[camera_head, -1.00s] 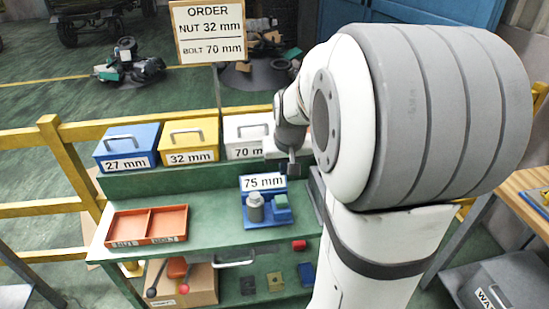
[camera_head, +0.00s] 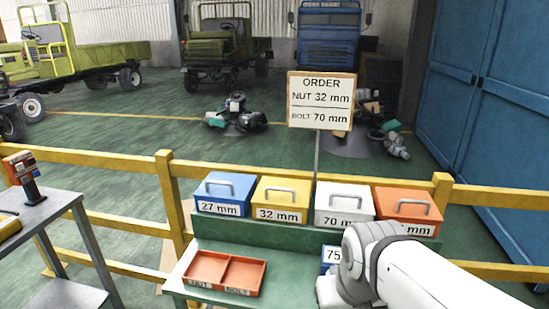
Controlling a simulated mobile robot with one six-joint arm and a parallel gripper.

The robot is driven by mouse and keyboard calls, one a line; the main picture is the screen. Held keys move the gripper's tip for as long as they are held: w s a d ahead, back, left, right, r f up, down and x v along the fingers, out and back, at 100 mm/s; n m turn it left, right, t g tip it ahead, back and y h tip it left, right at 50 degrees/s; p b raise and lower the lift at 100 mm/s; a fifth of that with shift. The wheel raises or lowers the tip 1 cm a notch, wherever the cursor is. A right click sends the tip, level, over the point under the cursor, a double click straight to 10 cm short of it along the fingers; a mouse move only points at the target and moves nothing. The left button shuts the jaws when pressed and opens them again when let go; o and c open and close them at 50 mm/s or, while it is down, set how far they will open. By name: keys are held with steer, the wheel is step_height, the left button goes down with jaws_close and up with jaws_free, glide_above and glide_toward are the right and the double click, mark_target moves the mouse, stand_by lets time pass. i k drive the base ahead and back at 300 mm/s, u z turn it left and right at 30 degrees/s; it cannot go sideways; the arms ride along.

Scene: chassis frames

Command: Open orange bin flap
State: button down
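The orange bin (camera_head: 408,210) stands at the right end of a row of bins on the raised green shelf. Its sloping flap with a grey handle (camera_head: 405,203) looks shut. Its front label is partly hidden by my arm, and only "mm" shows. My arm (camera_head: 425,275) comes in from the lower right and bends in front of the white and orange bins, nearer to the camera. My gripper's fingers do not show; the arm's end runs down towards the bottom edge of the picture.
Blue (camera_head: 222,195), yellow (camera_head: 281,200) and white (camera_head: 343,205) bins stand left of the orange one, handles up. An orange two-part tray (camera_head: 225,272) lies on the green bench. An order sign (camera_head: 321,100) stands behind. A yellow rail (camera_head: 120,165) runs behind the bench.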

mark_target(393, 202)
steer(key=z, duration=0.9)
